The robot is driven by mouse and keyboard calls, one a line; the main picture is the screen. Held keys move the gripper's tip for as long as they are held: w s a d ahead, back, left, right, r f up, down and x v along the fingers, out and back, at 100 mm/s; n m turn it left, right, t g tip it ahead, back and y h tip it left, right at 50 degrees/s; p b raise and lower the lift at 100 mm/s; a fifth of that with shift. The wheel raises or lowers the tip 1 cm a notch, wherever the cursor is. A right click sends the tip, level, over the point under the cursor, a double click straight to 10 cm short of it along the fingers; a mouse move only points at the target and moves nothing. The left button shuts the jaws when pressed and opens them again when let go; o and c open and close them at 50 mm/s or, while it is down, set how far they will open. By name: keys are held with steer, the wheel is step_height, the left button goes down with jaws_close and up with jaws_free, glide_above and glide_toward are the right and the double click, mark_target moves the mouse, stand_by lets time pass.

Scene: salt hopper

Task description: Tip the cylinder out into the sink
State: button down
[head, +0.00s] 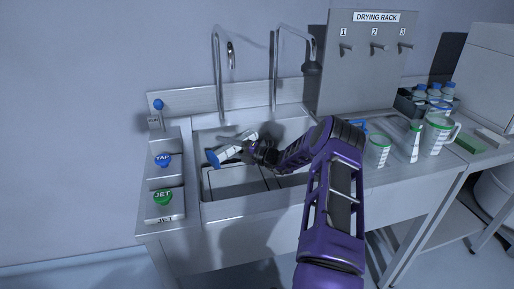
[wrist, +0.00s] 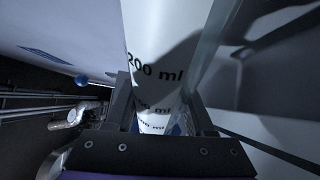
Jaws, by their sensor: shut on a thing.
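The white cylinder (head: 236,148) with a blue end (head: 213,158) is held over the sink (head: 235,182) in the head view. It is steeply tilted, its blue end at the lower left and its other end at the upper right. My gripper (head: 260,152) is shut on it near its middle. In the wrist view the cylinder (wrist: 152,45), marked "200 ml", runs between the fingers of my gripper (wrist: 157,105). Whether anything is inside or flowing out cannot be told.
Two tall taps (head: 218,70) (head: 275,70) stand behind the sink. A blue TAP button (head: 163,160) and green JET button (head: 163,197) are at left. A drying rack (head: 365,75) stands behind; measuring jugs (head: 378,152) (head: 437,135) and a bottle crate (head: 407,104) are at right.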

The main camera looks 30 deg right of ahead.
steer(key=shift+m, duration=0.3)
steer(key=n+h+b, duration=0.1)
steer(key=n+h, duration=0.1)
steer(key=n, duration=0.2)
steer(key=d+r+n+g+h+b, duration=0.1)
steer(key=n+h+b, duration=0.1)
steer(key=n, duration=0.3)
steer(key=r+n+h+b, duration=0.1)
steer(key=n+h+b, duration=0.1)
steer(key=n, duration=0.2)
steer(key=shift+w+d+r+g+h, duration=0.2)
steer(key=shift+d+g+h, duration=0.1)
steer(key=shift+h, duration=0.1)
